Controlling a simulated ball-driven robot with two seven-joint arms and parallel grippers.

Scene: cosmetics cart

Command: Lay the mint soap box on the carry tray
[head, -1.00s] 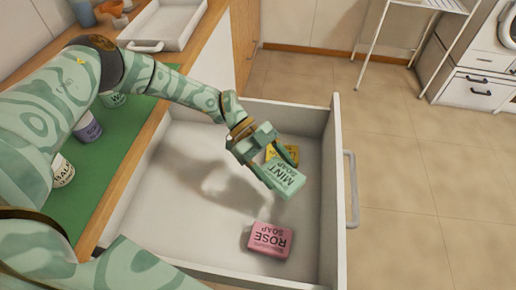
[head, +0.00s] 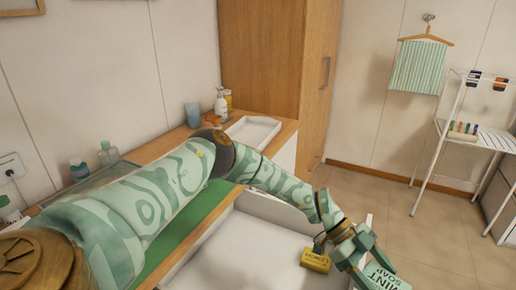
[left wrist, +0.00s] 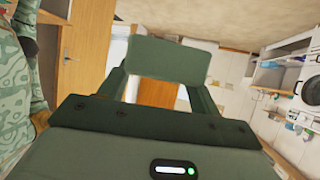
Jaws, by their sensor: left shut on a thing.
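The mint soap box (head: 382,277) is pale green with dark lettering, at the lower right of the head view, cut by the bottom edge. My left gripper (head: 364,258) is shut on it and holds it above the open drawer, near its front. My right gripper is not in view.
The white drawer (head: 235,250) is open, with a yellow lemon soap box (head: 315,261) inside. A blue cup (head: 193,115) and a pump bottle (head: 221,103) stand behind the tray. A tall wooden cabinet (head: 280,70) rises beyond.

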